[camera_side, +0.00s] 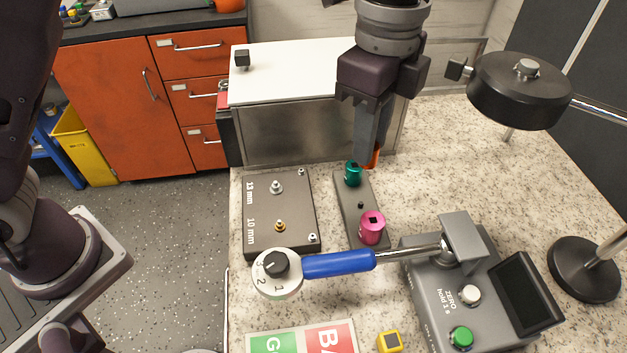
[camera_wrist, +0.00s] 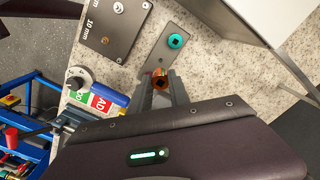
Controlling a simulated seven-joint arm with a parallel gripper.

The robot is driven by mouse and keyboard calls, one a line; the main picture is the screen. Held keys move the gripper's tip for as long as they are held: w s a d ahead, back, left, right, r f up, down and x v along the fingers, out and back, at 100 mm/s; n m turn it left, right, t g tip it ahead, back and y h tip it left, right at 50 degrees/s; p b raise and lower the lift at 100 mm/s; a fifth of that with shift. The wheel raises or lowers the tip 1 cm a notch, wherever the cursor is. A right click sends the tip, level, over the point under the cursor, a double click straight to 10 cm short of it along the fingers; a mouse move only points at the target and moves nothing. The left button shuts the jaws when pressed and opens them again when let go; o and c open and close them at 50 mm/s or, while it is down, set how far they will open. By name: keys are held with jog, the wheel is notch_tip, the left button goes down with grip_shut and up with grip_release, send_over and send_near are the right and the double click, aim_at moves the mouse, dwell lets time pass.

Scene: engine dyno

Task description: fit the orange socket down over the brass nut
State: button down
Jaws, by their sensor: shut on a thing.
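The orange socket (camera_side: 375,158) is mostly hidden behind a finger of my gripper (camera_side: 371,150) in the side view. In the wrist view, the orange socket (camera_wrist: 160,83) shows end-on between the two fingers of my gripper (camera_wrist: 161,90), which is shut on it. The brass nut (camera_side: 280,226) stands on the dark plate (camera_side: 297,215) beside the "10 mm" mark, left of and nearer the side camera than my gripper. The brass nut also shows in the wrist view (camera_wrist: 105,40), up and left of the socket.
A grey rail (camera_side: 362,205) carries a teal socket (camera_side: 353,174) and a pink socket (camera_side: 372,227), with a bare post between. A silver nut (camera_side: 276,187) stands by "13 mm". A blue-handled wrench (camera_side: 338,263) lies in front; a white-topped cabinet (camera_side: 300,75) stands behind.

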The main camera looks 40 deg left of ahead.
send_over(279, 220)
jog(key=f, duration=0.1)
jog(key=shift+f, duration=2.7)
jog(key=shift+f, duration=1.15)
jog(key=c, duration=1.5)
grip_release()
